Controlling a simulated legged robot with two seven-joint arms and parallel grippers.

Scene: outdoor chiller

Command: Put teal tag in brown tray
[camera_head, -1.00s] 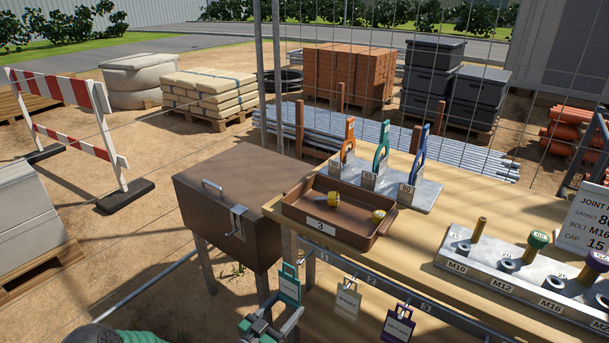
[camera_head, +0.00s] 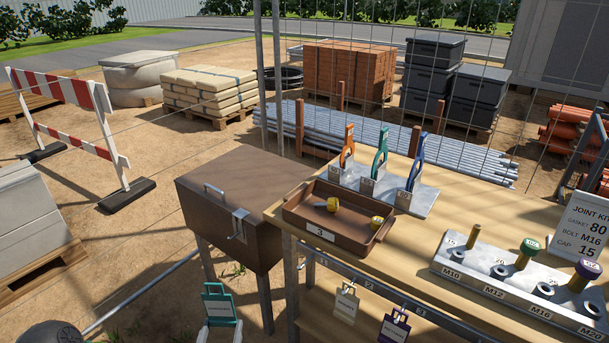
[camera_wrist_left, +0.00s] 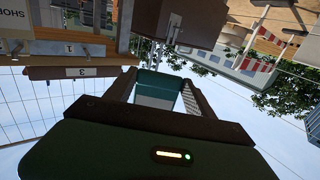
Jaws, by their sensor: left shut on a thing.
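The teal tag (camera_head: 218,308) is at the bottom of the head view, left of the bench and clear of the hook rail. My left gripper (camera_head: 221,326) is shut on it, mostly cut off by the bottom edge. In the left wrist view the tag (camera_wrist_left: 156,88) stands between the fingers. The brown tray (camera_head: 322,235), labelled 3, sits on the bench's near left corner, up and right of the tag. It holds two yellow pieces (camera_head: 377,222). My right gripper is not in view.
A brown box on legs (camera_head: 225,195) stands left of the bench. Other tags (camera_head: 346,303) hang from the numbered front rail (camera_head: 375,290). Behind the tray, a grey holder (camera_head: 425,200) carries orange, teal and blue tools. A bolt block (camera_head: 510,285) lies right.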

